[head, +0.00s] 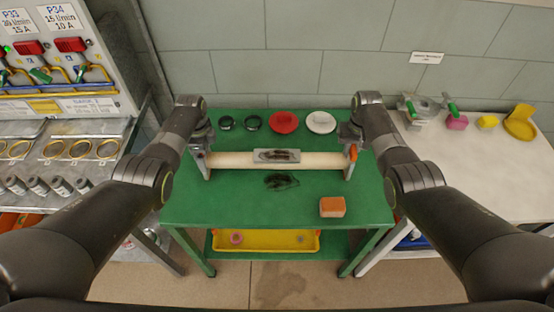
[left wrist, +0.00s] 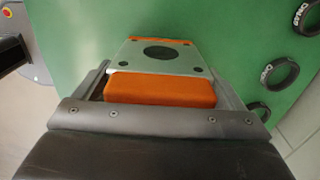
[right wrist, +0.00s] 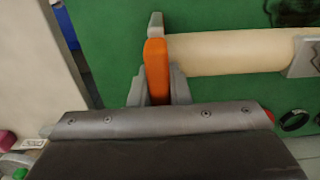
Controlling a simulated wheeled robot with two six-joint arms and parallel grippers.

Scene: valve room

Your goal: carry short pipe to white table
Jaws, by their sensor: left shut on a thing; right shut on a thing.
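The short pipe (head: 230,160) is cream with a grey plate (head: 262,156) around its middle bearing a dark mark. It lies level, left to right, over the green table (head: 190,205). My left gripper (head: 203,163) is shut on its left end; the left wrist view shows an orange block (left wrist: 160,90) between the fingers, beside a grey holed plate (left wrist: 122,58). My right gripper (head: 351,160) is shut on the orange part (right wrist: 157,70) at its right end. I cannot tell whether the pipe clears the tabletop. The white table (head: 480,160) stands to the right.
On the green table are two dark rings (head: 226,123), a red disc (head: 284,122), a white disc (head: 321,122), an orange block (head: 332,207) and a dark stain (head: 280,182). The white table's back holds a metal fixture, pink and yellow pieces; its front is clear.

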